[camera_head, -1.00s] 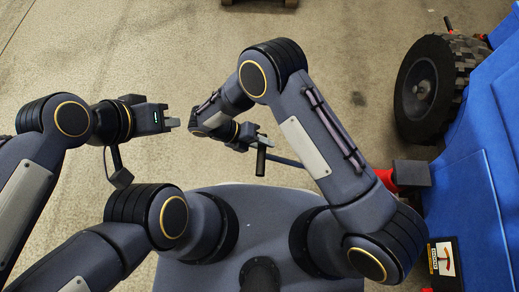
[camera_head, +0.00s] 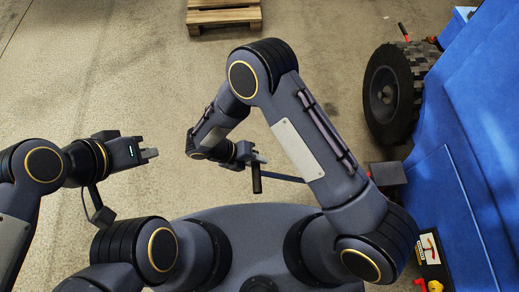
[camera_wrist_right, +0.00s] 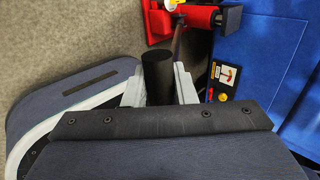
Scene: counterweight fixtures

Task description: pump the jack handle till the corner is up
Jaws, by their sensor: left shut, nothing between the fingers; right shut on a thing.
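The black jack handle grip (camera_head: 256,180) stands upright in my right gripper (camera_head: 258,160), which is shut on it; the grip also shows between the pale fingers in the right wrist view (camera_wrist_right: 158,75). A thin lever (camera_head: 288,178) runs from the grip to the right, behind my right arm. The red jack (camera_wrist_right: 158,24) sits by the blue machine (camera_head: 450,120), mostly hidden by my arm in the head view. A dark block (camera_head: 388,174) juts from the machine above it. My left gripper (camera_head: 150,154) is shut and empty, well left of the handle.
A large knobbly black wheel (camera_head: 385,98) stands beside the machine; whether it is clear of the floor I cannot tell. A small panel with a lever picture (camera_head: 430,248) and red and yellow knobs is near the right edge. A wooden pallet (camera_head: 225,16) lies farther off on open concrete.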

